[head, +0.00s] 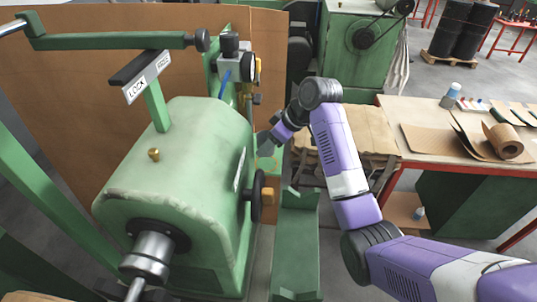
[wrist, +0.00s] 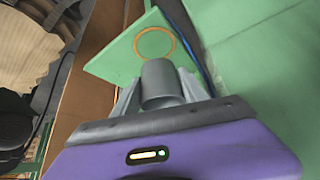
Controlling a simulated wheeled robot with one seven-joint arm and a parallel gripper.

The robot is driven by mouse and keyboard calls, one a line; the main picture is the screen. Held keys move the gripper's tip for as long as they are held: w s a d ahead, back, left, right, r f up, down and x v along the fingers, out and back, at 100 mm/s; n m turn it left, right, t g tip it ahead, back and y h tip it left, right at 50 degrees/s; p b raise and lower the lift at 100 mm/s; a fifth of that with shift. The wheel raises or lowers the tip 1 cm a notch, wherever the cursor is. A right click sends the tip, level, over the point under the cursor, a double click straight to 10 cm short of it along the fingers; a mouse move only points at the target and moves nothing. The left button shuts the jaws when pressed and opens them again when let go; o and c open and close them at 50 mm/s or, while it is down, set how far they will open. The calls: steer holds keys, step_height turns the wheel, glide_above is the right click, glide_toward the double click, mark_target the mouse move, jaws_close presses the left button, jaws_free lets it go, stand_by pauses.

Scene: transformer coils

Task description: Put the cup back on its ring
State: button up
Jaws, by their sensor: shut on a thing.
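A grey cup (wrist: 160,84) is between the fingers of my gripper (wrist: 158,88) in the wrist view. The fingers are shut on its sides. An orange ring (wrist: 155,33) marks a flat green plate (wrist: 112,58) just beyond the cup. The cup's upper end in the picture overlaps the near part of the ring; I cannot tell whether it touches the plate. In the head view my gripper (head: 268,139) is beside the green machine, at its right side.
The large green machine (head: 185,150) stands close to the left of my arm, with a black handwheel (head: 257,195) on its side. A workbench (head: 450,160) with cardboard rolls is at the right. A blue cable (wrist: 203,65) runs near the plate.

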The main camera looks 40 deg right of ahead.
mark_target(269, 155)
steer(key=shift+f, duration=2.45)
steer(key=shift+f, duration=0.1)
steer(key=o, duration=1.5)
steer(key=shift+s+r, duration=0.1)
steer(key=shift+r, duration=0.25)
steer(key=v, duration=1.1)
steer(key=shift+s+r+b, duration=0.15)
steer(key=shift+r+b, duration=0.1)
steer(key=shift+b, duration=0.05)
